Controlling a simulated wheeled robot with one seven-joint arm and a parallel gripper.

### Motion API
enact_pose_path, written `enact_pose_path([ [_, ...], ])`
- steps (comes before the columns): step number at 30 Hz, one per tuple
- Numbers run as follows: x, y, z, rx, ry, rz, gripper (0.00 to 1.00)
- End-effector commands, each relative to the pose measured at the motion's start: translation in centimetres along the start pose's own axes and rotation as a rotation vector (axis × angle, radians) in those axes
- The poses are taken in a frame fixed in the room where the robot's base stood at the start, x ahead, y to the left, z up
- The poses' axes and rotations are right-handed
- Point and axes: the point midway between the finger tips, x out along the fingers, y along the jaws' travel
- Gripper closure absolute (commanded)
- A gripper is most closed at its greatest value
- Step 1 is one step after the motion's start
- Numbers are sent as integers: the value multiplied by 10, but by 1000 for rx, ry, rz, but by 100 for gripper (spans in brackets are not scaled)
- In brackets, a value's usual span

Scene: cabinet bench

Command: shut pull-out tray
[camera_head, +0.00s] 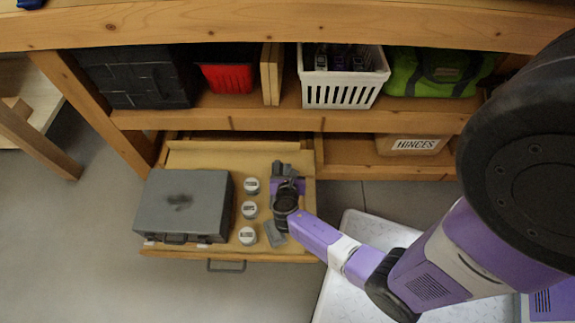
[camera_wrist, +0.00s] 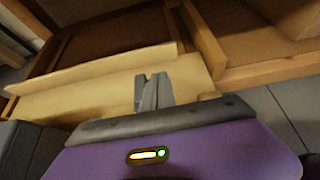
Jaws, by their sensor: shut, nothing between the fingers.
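The pull-out tray (camera_head: 200,160) is a wooden drawer-like tray under the bench, and it stands pulled out toward me. Its front has a dark handle (camera_head: 227,266). A grey case (camera_head: 184,205) and three small white-lidded jars (camera_head: 249,210) are on it. My gripper (camera_head: 278,166) is over the right part of the tray, pointing toward its back. In the wrist view my gripper's grey fingers (camera_wrist: 153,78) are together and empty in front of the tray's pale wood (camera_wrist: 100,85). I cannot tell whether they touch it.
The shelf above holds a black crate (camera_head: 138,78), a red bin (camera_head: 226,78), a white basket (camera_head: 343,80) and a green bag (camera_head: 437,72). A box labelled HINGES (camera_head: 412,144) is at the right of the lower shelf. The floor before the tray is clear.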

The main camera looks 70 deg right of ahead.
Motion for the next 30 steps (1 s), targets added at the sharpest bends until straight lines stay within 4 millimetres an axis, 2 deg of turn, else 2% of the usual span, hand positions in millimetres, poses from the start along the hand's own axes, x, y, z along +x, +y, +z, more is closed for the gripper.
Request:
enact_pose_path([
  [1,13,-1,-3,3,-1,-4,100],
  [12,85,-1,-4,5,-1,-2,100],
  [15,96,-1,7,6,-1,-2,100],
  [21,111,0,17,4,0,-1,100],
  [30,114,0,20,3,0,0,100],
])
